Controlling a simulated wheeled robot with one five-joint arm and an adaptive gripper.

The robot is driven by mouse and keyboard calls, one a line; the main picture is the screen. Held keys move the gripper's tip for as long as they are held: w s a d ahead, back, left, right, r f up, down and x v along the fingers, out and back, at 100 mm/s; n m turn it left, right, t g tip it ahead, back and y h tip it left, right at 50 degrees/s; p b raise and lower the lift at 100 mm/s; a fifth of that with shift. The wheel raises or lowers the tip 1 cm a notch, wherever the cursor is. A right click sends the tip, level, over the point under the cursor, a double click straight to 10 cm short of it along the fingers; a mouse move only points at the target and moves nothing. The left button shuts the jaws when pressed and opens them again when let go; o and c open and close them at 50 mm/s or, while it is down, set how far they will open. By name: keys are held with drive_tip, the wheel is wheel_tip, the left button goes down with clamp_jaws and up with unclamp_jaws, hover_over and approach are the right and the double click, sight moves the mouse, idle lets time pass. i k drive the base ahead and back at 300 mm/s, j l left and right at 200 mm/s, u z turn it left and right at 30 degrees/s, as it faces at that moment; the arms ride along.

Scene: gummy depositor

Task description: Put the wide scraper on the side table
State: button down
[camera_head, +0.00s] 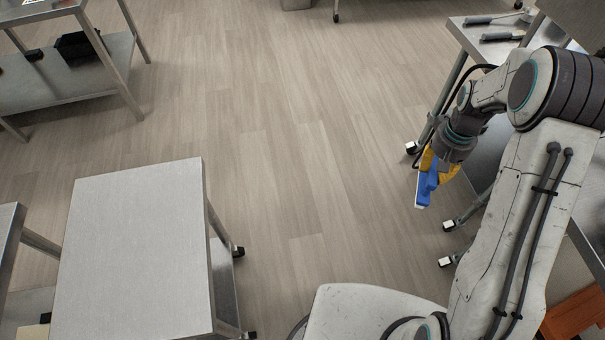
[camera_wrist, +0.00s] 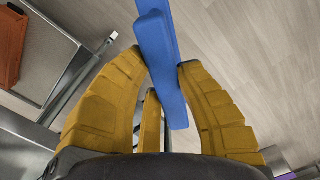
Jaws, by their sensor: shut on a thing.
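The wide scraper (camera_head: 425,190) is blue with a pale edge at its lower end. It hangs in my gripper (camera_head: 438,165), above the floor at the right. In the wrist view the blue scraper (camera_wrist: 160,55) lies between the yellow fingers of my gripper (camera_wrist: 163,65), which are shut on it; its far end runs out of the top of the picture. The side table, which I take to be the small grey-topped table (camera_head: 130,260) at the lower left, has a bare top. My gripper is well to the right of it.
A metal table (camera_head: 470,35) with dark-handled tools (camera_head: 490,19) stands at the upper right. An orange crate (camera_head: 572,315) is at the lower right. A metal shelf table (camera_head: 60,80) holding a black object (camera_head: 80,45) is at the upper left. Open floor (camera_head: 300,150) lies between.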

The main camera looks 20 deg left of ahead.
sight(160, 256)
drive_tip(key=i+u, duration=0.1)
drive_tip(key=u, duration=0.25)
drive_tip(key=i+u, duration=0.15)
drive_tip(key=u, duration=0.2)
drive_tip(key=i+u, duration=0.1)
drive_tip(key=u, duration=0.25)
drive_tip(key=i+u, duration=0.1)
drive_tip(key=z, duration=0.85)
drive_tip(key=i+j+z, duration=0.1)
drive_tip(key=z, duration=0.8)
drive_tip(key=j+z, duration=0.1)
drive_tip(key=z, duration=0.75)
drive_tip(key=j+z, duration=0.1)
drive_tip(key=z, duration=1.6)
drive_tip(key=k+z, duration=0.1)
drive_tip(key=z, duration=0.8)
drive_tip(key=k+z, duration=0.1)
drive_tip(key=z, duration=1.6)
